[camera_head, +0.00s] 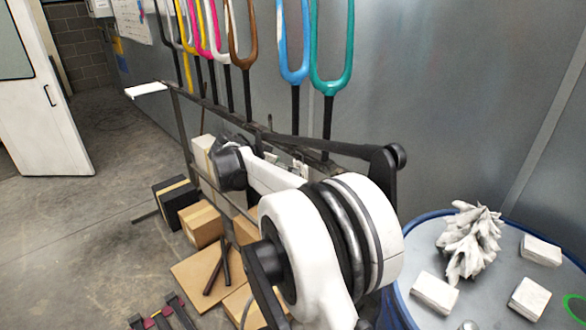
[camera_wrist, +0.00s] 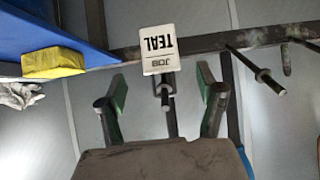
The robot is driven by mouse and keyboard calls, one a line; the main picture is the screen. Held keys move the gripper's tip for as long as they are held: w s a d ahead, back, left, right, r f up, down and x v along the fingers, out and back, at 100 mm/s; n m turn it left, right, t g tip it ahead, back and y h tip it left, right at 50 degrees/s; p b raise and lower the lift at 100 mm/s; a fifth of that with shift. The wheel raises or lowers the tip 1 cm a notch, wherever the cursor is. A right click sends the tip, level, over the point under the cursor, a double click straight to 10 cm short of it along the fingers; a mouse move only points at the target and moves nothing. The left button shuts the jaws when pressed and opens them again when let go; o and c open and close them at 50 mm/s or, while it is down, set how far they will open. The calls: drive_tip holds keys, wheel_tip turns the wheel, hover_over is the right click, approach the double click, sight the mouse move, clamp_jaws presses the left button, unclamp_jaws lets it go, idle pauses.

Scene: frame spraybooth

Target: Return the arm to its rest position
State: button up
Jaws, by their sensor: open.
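My gripper (camera_wrist: 162,92) is open in the wrist view, its two green-padded fingers apart with nothing clamped between them. A white card (camera_wrist: 159,49) reading "TEAL", upside down in this view, is just beyond the fingertips. A dark peg shows below the card, between the fingers in the picture; I cannot tell how far away it is. In the head view, my white and black arm fills the middle foreground, and I cannot make out the gripper's fingers there. The teal fork (camera_head: 343,79) stands upright on the rack behind my arm.
The dark rack (camera_head: 183,130) also holds a blue fork (camera_head: 281,45), a brown fork (camera_head: 233,45) and several others. A blue-rimmed drum (camera_head: 394,299) at right bears a crumpled rag (camera_head: 468,240) and white blocks. Cardboard boxes (camera_head: 200,224) lie below the arm.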

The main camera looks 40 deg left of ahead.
drive_tip(key=v, duration=0.6)
